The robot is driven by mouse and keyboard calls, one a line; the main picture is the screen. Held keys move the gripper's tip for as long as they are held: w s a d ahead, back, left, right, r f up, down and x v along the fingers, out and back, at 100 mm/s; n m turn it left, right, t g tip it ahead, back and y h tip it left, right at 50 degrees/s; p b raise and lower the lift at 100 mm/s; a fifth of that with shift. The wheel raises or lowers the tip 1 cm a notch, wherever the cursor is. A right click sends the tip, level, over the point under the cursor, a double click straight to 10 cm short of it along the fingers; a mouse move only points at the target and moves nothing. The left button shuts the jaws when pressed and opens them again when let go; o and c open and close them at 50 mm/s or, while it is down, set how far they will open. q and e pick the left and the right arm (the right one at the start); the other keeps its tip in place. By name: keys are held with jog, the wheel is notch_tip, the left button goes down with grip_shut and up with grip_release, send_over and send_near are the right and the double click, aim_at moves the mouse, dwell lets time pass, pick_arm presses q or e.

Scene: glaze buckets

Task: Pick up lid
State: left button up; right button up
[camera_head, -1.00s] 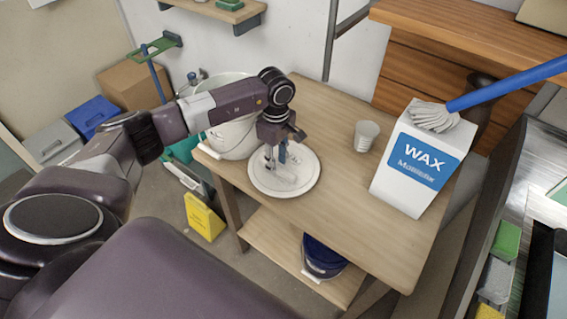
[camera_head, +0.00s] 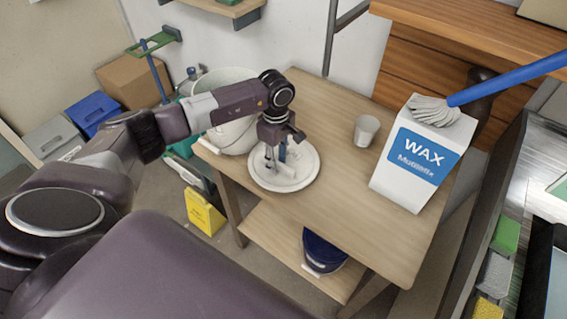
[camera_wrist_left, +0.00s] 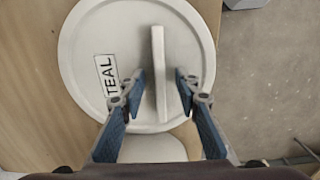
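The lid (camera_head: 304,174) is a round white disc lying on the wooden table, beside the white bucket. In the left wrist view the lid (camera_wrist_left: 85,45) shows a "TEAL" label (camera_wrist_left: 109,75) and a raised bar handle (camera_wrist_left: 158,45). My left gripper (camera_head: 277,160) is over the lid, pointing down. In the left wrist view my left gripper (camera_wrist_left: 162,84) is open, with one blue-grey finger on each side of the handle and gaps showing between. The lower part of the lid is partly hidden by the gripper. My right gripper is not in view.
The white bucket (camera_head: 236,134) stands close behind my left wrist. A small white cup (camera_head: 366,131) and a tall WAX container (camera_head: 420,160) stand at the table's right. A blue handle (camera_head: 510,80) slants above the container. The table front (camera_head: 350,215) is clear.

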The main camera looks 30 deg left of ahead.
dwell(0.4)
pick_arm(q)
grip_shut()
dwell(0.4)
